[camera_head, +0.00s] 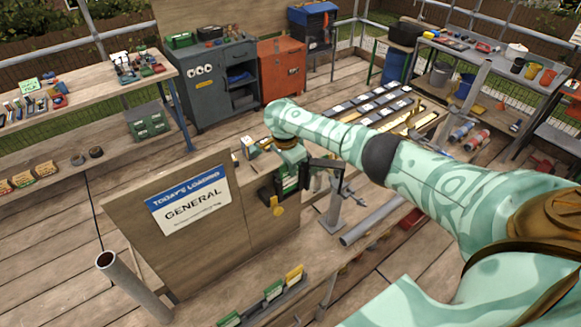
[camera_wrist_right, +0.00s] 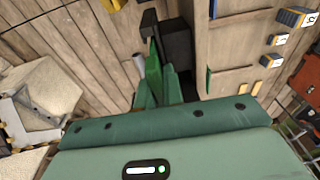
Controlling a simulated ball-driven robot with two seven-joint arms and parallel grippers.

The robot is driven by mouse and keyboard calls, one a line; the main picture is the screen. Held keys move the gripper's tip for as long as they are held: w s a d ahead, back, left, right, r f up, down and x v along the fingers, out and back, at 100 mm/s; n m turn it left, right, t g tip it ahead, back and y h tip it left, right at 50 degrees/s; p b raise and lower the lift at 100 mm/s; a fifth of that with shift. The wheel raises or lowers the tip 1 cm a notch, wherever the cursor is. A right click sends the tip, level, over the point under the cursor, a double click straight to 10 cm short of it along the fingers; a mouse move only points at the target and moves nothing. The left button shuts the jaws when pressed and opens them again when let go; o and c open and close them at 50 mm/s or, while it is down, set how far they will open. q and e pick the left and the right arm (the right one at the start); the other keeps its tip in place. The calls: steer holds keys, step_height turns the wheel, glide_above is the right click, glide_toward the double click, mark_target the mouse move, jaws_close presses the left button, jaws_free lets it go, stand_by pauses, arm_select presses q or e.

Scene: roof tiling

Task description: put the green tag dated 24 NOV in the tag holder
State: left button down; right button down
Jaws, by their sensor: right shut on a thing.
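My right gripper (camera_head: 289,172) is at the right end of the sign board, beside a dark tag holder (camera_head: 266,192). It is shut on a green tag (camera_head: 290,184); its date cannot be read. In the right wrist view a narrow green piece (camera_wrist_right: 153,68), which looks like the tag, stands close against a black block-like part (camera_wrist_right: 177,45), likely the holder. I cannot tell whether the tag is inside it or only beside it. A yellow tag (camera_head: 277,208) hangs just below the holder. My left gripper is out of view.
The wooden board (camera_head: 125,212) carries a "GENERAL" loading sign (camera_head: 192,200). A rack in front holds green tags (camera_head: 274,290) and a yellow tag (camera_head: 294,273).

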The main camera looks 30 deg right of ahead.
steer(key=shift+s+a+f, duration=0.15)
steer(key=shift+s+f, duration=0.25)
steer(key=shift+f, duration=0.25)
steer(key=c, duration=1.4)
jaws_free()
steer(key=shift+s, duration=0.15)
steer(key=shift+c, duration=0.2)
steer(key=shift+s, duration=0.1)
steer(key=shift+a+r, duration=0.1)
steer(key=shift+r, duration=0.05)
steer(key=r+p, duration=0.1)
steer(key=r, duration=0.1)
steer(key=w+r+p, duration=0.1)
steer(key=r, duration=0.4)
steer(key=shift+w+a+r+p, duration=0.25)
steer(key=shift+a+r+p, duration=0.15)
step_height(320, 180, up, 9)
steer(key=s, duration=0.1)
steer(key=shift+s+a, duration=0.15)
steer(key=shift+a, duration=0.25)
